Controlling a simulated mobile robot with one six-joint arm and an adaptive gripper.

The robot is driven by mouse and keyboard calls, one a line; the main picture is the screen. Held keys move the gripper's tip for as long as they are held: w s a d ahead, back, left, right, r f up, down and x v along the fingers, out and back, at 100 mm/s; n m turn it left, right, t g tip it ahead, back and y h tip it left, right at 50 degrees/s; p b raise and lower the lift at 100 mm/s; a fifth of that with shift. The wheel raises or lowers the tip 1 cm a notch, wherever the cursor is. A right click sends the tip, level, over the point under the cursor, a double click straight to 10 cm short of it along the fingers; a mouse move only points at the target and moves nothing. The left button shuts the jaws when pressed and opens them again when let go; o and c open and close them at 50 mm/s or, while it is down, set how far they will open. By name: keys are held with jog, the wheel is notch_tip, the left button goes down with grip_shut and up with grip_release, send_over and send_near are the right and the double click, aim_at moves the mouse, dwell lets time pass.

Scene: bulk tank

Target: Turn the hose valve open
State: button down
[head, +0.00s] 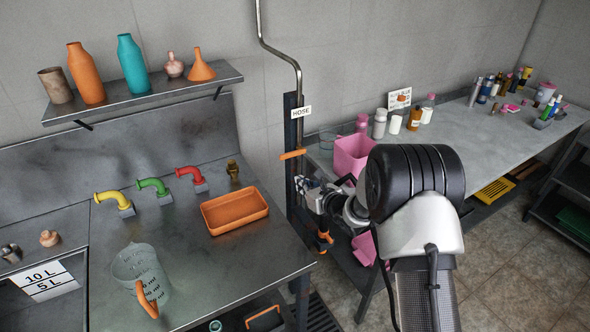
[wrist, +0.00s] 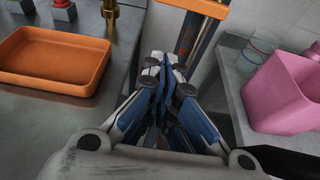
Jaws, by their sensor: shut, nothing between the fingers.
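The hose valve's orange lever (head: 293,154) lies nearly level across the dark upright post below the HOSE sign (head: 302,112). In the wrist view the orange lever (wrist: 207,8) crosses the top edge, beyond my fingertips. My gripper (head: 301,186) is below the lever in the head view, close to the post. In the wrist view my gripper (wrist: 165,66) has its fingers together with nothing between them, and a gap shows between the fingertips and the lever. The valve body behind the lever is hard to make out.
An orange tray (head: 234,211) and a clear jug (head: 140,274) stand on the left counter. A pink container (head: 352,155) stands on the right bench close to my arm. An orange-ended hose piece (head: 325,240) hangs below my gripper. A narrow gap separates the two counters.

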aim_at(293, 154)
jog(key=b+x, duration=0.2)
jog(key=x, duration=0.7)
jog(key=r, duration=0.4)
jog(key=shift+s+d, duration=0.2)
jog(key=shift+d, duration=0.1)
